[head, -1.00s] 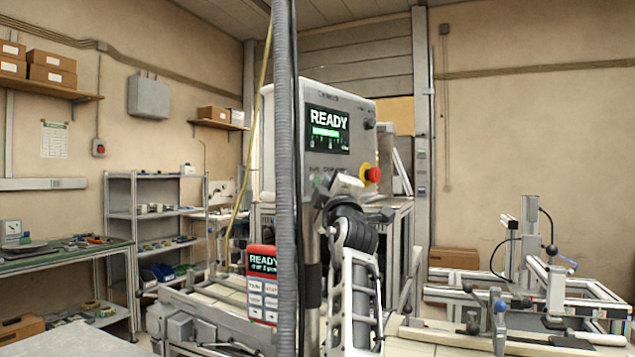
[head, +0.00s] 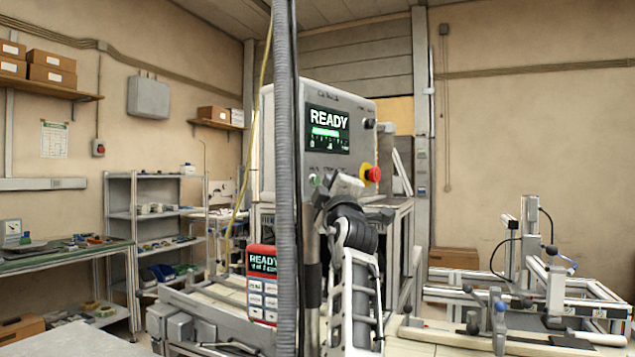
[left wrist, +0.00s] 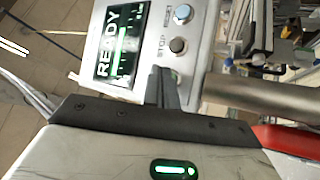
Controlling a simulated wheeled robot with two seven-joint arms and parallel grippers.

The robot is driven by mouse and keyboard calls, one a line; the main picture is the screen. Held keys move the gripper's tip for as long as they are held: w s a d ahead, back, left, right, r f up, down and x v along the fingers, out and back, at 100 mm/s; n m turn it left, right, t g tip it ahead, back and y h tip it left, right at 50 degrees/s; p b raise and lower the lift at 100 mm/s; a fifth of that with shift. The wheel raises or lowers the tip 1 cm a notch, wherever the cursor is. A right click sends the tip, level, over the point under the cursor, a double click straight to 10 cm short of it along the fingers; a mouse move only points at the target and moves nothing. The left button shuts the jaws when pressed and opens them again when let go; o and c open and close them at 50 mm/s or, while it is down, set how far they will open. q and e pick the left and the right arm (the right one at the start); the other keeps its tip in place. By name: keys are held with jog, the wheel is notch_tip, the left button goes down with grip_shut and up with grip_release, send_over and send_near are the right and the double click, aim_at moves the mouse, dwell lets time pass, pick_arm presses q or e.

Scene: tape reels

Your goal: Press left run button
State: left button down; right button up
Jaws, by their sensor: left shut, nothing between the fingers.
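A grey control box (head: 345,98) stands in the middle of the head view, with a lit READY screen (head: 328,130) and a red emergency stop (head: 373,174) at its lower right. A small green button (head: 313,180) shows below the screen at the left. My left gripper (head: 342,184) is shut and empty, in front of the panel's lower part beside that button. In the left wrist view the gripper's fingertips (left wrist: 162,76) are close to the panel, beside the dark STOP button (left wrist: 178,45). I cannot tell whether the fingertips touch anything. My right gripper is out of view.
A red handheld panel (head: 262,285), also reading READY, hangs at lower left. A grey ribbed hose (head: 284,160) runs vertically in front of the box's left part. A conveyor (head: 235,305) lies below, and a metal frame fixture (head: 545,285) stands at right.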

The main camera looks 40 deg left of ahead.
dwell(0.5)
pick_arm(q)
jog(key=shift+a, duration=0.4)
